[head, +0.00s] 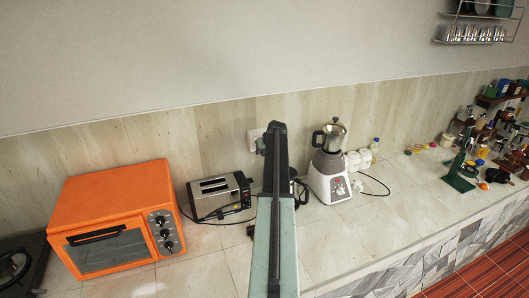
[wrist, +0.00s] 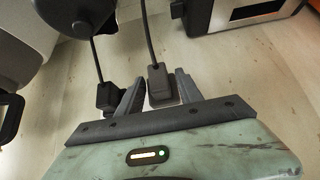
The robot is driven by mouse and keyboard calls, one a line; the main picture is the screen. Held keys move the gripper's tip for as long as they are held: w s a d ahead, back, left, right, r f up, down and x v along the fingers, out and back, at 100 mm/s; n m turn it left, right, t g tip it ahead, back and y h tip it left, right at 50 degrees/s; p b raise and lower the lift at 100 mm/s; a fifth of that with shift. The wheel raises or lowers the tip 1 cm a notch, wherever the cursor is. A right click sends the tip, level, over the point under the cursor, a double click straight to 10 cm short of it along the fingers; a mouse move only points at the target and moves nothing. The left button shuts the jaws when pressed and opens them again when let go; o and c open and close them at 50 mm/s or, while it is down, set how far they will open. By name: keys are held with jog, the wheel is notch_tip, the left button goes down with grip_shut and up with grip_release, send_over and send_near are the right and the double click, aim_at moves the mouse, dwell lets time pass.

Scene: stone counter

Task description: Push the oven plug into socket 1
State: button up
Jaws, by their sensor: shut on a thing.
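My gripper (wrist: 160,79) is shut on a black plug (wrist: 160,87) in the wrist view. The plug stands between the two fingers, with its cord running up out of the picture. I take it for the oven plug, but the cord's far end is out of view. A second black plug (wrist: 109,97) with its own cord is just left of the left finger. The orange oven (head: 113,222) stands at the left in the head view. A pale wall outlet (head: 254,139) shows beside my arm, which partly hides it. I cannot tell which socket is socket 1. My arm hides the gripper in the head view.
A toaster (head: 218,195) stands right of the oven, with a black cord in front. A blender (head: 329,170) stands right of my arm, with white cups (head: 358,160) behind it. A dark appliance is partly hidden by my arm. The front counter right of my arm is clear.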

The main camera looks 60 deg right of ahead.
jog(key=shift+w+d, duration=0.55)
jog(key=shift+w, duration=0.25)
jog(key=o, duration=1.5)
jog(key=p+v, duration=0.6)
jog(key=v, duration=0.1)
jog(key=shift+s+a+r, duration=0.15)
jog(key=shift+a+r, duration=0.05)
jog(key=shift+r, duration=0.1)
